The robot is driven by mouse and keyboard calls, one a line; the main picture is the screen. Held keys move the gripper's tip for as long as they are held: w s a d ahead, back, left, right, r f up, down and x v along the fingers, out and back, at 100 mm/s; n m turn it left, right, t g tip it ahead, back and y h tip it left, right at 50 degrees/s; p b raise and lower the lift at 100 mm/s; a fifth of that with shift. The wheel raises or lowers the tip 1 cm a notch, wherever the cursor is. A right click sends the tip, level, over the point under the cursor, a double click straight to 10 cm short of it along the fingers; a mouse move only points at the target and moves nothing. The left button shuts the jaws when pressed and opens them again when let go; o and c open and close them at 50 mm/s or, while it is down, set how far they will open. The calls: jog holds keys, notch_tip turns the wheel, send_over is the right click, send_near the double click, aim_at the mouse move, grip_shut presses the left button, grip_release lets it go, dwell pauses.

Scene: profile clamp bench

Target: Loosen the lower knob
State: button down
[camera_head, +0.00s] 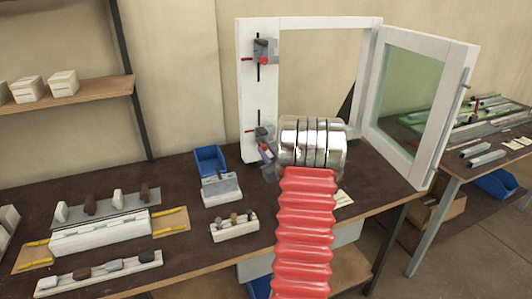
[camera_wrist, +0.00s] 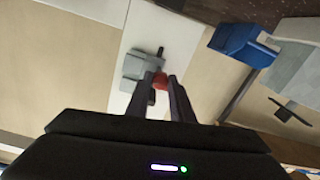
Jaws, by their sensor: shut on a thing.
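The white window frame (camera_head: 247,95) stands upright on the bench, with two grey clamps on its left post. The upper clamp (camera_head: 262,46) has a red knob (camera_head: 264,60). The lower clamp (camera_head: 264,130) is partly covered by my gripper (camera_head: 266,153) and my arm. In the wrist view, the lower clamp (camera_wrist: 143,67) sits on the white post, and the red lower knob (camera_wrist: 160,81) lies between the tips of my gripper's dark fingers (camera_wrist: 161,84). The gripper is shut on this knob. The knob's turn position cannot be told.
The glazed sash (camera_head: 412,95) is swung open at right. A blue bin (camera_head: 210,160), a grey block (camera_head: 221,189) and a small holder (camera_head: 234,227) stand on the bench left of my arm. Long white fixtures (camera_head: 100,232) lie farther left. Bare dark bench top lies between.

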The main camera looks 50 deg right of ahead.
jog(key=shift+a+n, duration=0.1)
jog(key=shift+n, duration=0.2)
jog(key=c, duration=1.6)
grip_release()
jog(key=shift+o, duration=0.2)
jog(key=v, duration=1.3)
jog(key=shift+s, duration=0.35)
jog(key=shift+a, duration=0.15)
